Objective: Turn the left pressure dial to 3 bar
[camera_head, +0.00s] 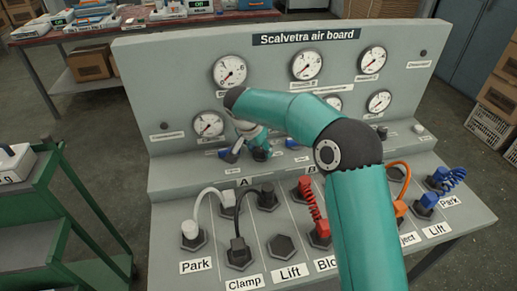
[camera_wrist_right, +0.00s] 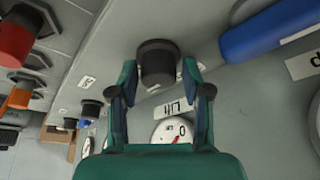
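The grey air board carries several round gauges, with a large gauge (camera_head: 230,71) at its upper left and a smaller gauge (camera_head: 208,124) below it. My right gripper (camera_head: 250,148) is at the board's left-middle ledge, partly hidden by my own arm. In the right wrist view, its fingers (camera_wrist_right: 160,72) stand on either side of a black round knob (camera_wrist_right: 158,58). They look close to its sides, but I cannot tell whether they press on it. A gauge (camera_wrist_right: 172,131) labelled Lift shows behind the fingers. My left gripper is out of view.
Plugs and hoses, including a white one (camera_head: 190,229) and a red one (camera_head: 319,230), fill the lower panel. A green cart (camera_head: 40,205) stands at the left.

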